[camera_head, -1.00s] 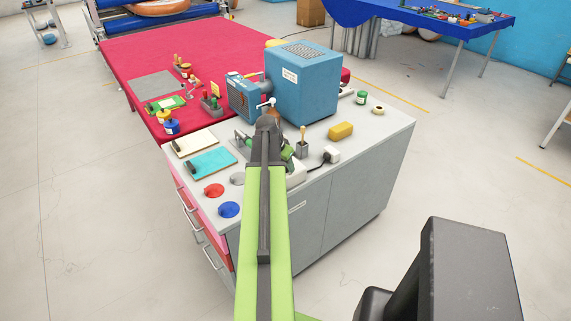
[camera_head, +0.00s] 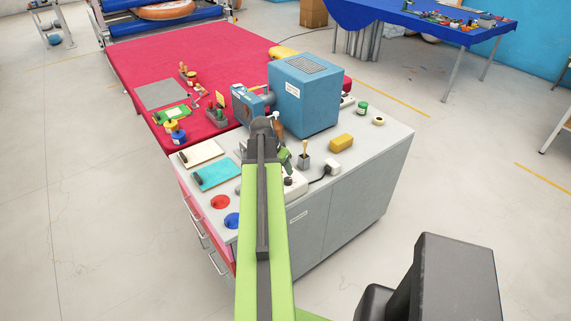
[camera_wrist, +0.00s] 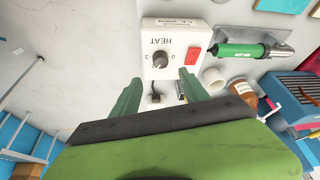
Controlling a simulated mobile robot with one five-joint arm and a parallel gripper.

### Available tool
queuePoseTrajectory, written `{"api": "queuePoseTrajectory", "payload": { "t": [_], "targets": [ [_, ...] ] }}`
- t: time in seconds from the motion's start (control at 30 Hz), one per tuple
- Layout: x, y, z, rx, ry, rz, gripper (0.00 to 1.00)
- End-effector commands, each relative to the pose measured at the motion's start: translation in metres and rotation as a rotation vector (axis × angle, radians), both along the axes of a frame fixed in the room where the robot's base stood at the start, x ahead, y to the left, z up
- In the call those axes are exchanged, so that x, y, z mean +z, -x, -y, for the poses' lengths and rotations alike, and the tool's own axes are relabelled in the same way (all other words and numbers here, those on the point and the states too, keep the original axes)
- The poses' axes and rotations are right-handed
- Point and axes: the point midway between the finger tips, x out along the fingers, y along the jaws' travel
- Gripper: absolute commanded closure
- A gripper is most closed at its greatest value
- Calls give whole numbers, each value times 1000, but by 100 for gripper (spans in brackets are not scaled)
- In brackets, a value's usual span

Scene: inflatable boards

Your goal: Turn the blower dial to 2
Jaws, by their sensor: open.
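In the wrist view a white control box (camera_wrist: 176,44) carries the upside-down word HEAT, a dark round dial (camera_wrist: 160,60) and a red switch (camera_wrist: 191,58). A 3 and a 0 show at either side of the dial; its exact setting is too small to read. The box shows partly behind my arm in the head view (camera_head: 296,187). My gripper (camera_head: 284,158) is mostly hidden there by my arm.
A large blue machine (camera_head: 303,98) stands behind on the grey cabinet (camera_head: 345,185). A yellow block (camera_head: 341,143) is to the right.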

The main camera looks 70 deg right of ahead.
Motion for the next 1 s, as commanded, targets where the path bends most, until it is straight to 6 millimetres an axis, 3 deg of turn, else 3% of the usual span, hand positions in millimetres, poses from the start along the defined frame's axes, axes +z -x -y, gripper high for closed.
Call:
{"api": "queuePoseTrajectory", "payload": {
  "t": [0.03, 0.2, 0.3, 0.87, 0.93, 1.0],
  "targets": [
    [24, -1, -6, 1, 0, 0, 48],
    [60, -5, -21, 2, 0, -1, 48],
    [72, -7, -26, 1, 0, -1, 48],
    [72, -8, -29, 0, 0, 0, 48],
    [70, -16, -32, 13, 0, 0, 48],
    [65, -39, -41, 52, 0, 0, 48]
  ]
}}
